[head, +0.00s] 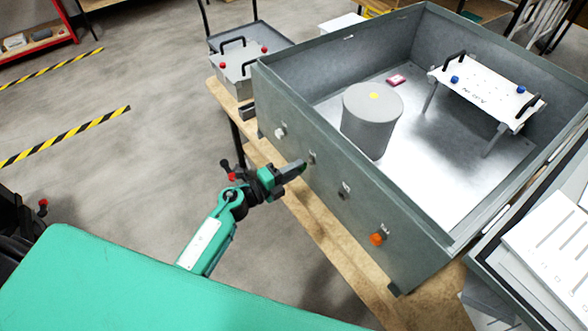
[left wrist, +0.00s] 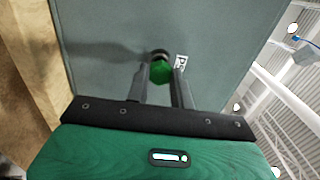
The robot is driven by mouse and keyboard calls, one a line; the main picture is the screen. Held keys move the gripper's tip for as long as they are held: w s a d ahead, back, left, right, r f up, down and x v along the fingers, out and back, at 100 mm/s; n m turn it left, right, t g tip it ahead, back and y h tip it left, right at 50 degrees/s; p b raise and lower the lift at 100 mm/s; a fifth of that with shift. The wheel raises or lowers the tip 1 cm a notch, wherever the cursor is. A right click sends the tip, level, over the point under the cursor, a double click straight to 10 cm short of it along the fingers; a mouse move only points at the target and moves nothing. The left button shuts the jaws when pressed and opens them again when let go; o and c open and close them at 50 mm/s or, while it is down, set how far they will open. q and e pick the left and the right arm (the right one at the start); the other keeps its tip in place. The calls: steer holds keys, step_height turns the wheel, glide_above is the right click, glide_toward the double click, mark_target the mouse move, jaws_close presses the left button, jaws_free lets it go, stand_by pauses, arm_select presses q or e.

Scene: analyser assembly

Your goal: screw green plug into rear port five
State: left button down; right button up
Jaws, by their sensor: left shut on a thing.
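My left gripper (head: 299,168) is at the grey wall of the large open metal case, beside a port (head: 312,158) on that wall. It is shut on the green plug (left wrist: 161,72), which sits between the two fingers in the left wrist view. Only a sliver of green shows at the fingertips in the head view. A dark ring (left wrist: 159,54) lies right behind the plug on the case wall (left wrist: 110,35), partly hidden by it. Whether the plug is inside the port I cannot tell. My right gripper is not in view.
The same wall carries a white plug (head: 280,132), another port (head: 345,190) and an orange plug (head: 377,239). Inside the case stand a grey cylinder (head: 371,125) and a white panel with handles (head: 485,90). The wooden bench edge (head: 325,235) runs below the wall.

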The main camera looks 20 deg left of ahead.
arm_select(q)
steer(key=shift+w+d, duration=0.45)
steer(key=shift+w, duration=0.1)
stand_by(1.3)
steer(key=c, duration=1.7)
jaws_free()
steer(key=shift+c, duration=0.2)
jaws_close()
steer(key=m+b, duration=1.1)
steer(key=m, duration=1.3)
steer(key=shift+o, duration=2)
jaws_free()
